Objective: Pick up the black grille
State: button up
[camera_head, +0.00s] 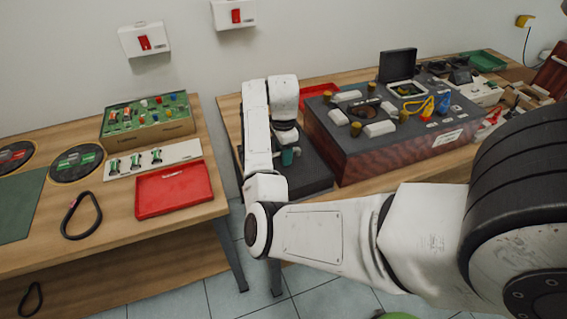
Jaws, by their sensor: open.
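I cannot clearly make out a black grille. A dark panel (398,65) stands upright at the back of the right table, but I cannot tell whether it is the grille. My gripper (288,158) is at the end of my white arm, pointing down above a low dark grey block (312,178) on the right table. It is open, small in the view and partly hidden by my arm. A teal piece shows at its tip, and I cannot tell whether it belongs to the gripper.
A large dark box (385,150) with knobs and pale blocks stands right of my gripper. A red tray (174,190), a black loop (81,214) and a green board (147,114) are on the left table (120,228). A gap separates the tables.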

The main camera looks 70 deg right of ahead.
jog(key=shift+f, duration=0.1)
grip_shut()
dwell(0.3)
dwell(0.4)
notch_tip(320, 180, up, 18)
jog(key=p, duration=0.4)
dwell(0.4)
